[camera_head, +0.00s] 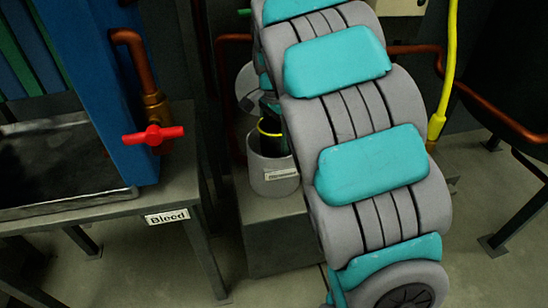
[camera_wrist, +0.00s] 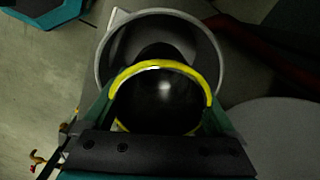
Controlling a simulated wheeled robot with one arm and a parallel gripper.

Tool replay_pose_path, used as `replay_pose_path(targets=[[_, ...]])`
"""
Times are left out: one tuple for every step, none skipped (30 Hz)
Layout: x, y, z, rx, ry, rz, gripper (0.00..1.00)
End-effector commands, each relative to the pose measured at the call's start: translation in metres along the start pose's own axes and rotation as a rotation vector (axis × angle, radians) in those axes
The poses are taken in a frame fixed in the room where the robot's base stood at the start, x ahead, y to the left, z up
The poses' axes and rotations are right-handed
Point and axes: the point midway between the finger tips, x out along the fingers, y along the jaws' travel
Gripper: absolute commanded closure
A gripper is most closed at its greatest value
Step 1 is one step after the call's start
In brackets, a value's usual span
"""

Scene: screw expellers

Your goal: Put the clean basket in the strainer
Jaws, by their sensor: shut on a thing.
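The strainer (camera_head: 273,180) is a grey upright cylinder with a white label and an open top. Its round lid (camera_head: 247,85) stands raised behind it. In the wrist view the strainer's grey rim (camera_wrist: 222,65) shows beyond the basket. The basket is dark with a yellow ring (camera_head: 270,131); the wrist view shows its yellow rim and dark inside (camera_wrist: 162,95). My gripper (camera_wrist: 160,105) is shut on the basket, one teal finger on each side. The basket is at the strainer's mouth and its lower part seems to reach inside; how deep is hidden.
The strainer stands on a grey block (camera_head: 275,235). A table labelled "Bleed" (camera_head: 167,216) with a red valve handle (camera_head: 153,135) on a copper pipe is at left. A yellow hose (camera_head: 447,75) hangs at right. My arm hides much of the middle.

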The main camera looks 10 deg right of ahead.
Motion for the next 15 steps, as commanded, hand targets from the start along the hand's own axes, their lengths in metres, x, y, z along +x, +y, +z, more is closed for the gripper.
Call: replay_pose_path(targets=[[0.011,0.002,0.001,0.001,-0.004,0.007,0.79],[0.015,0.002,0.001,0.001,-0.004,0.008,0.79],[0.02,0.002,0.001,0.0,-0.003,0.006,0.79],[0.022,0.001,0.001,0.0,-0.002,0.004,0.79],[0.024,0.001,0.001,0.0,-0.002,0.003,0.79],[0.027,0.0,0.001,0.0,-0.001,0.002,0.79],[0.029,0.0,0.001,0.0,-0.002,0.002,0.79],[0.032,0.001,0.001,0.0,-0.002,0.003,0.79],[0.037,0.001,0.001,0.0,-0.003,0.004,0.79],[0.042,0.001,0.001,0.0,-0.003,0.005,0.79],[0.047,0.001,0.001,0.0,-0.003,0.006,0.79],[0.053,0.001,0.001,0.0,-0.003,0.005,0.79],[0.058,0.001,0.001,0.001,-0.003,0.006,0.79],[0.061,0.002,0.001,0.001,-0.003,0.006,0.79],[0.065,0.002,0.001,0.001,-0.004,0.006,0.79]])
